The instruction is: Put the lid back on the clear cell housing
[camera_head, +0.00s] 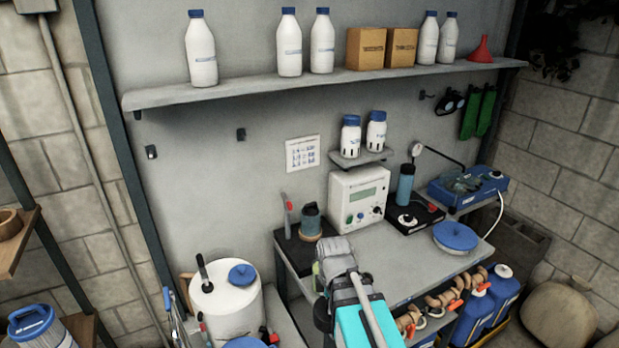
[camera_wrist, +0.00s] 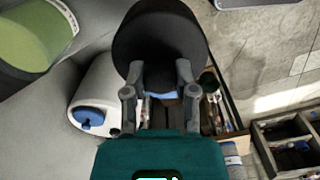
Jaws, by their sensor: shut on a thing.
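My gripper (camera_wrist: 160,85) is shut on a dark round piece (camera_wrist: 160,42), with a blue part showing between the fingers. I cannot tell for certain that this piece is the lid. In the head view my arm reaches over the left front of the grey bench and hides what the fingers hold. I cannot tell for certain which thing is the clear cell housing. A dark bluish cylinder (camera_head: 311,219) stands at the back left of the bench, and a blue translucent cylinder (camera_head: 405,183) stands on a black base beside a gauge.
A white instrument box (camera_head: 357,197) stands at the back of the bench (camera_head: 420,262). A blue-topped round tub (camera_head: 456,237) sits at its right. A white barrel (camera_head: 226,307) stands left of the bench. Bottles line the upper shelf (camera_head: 240,91). The bench middle is clear.

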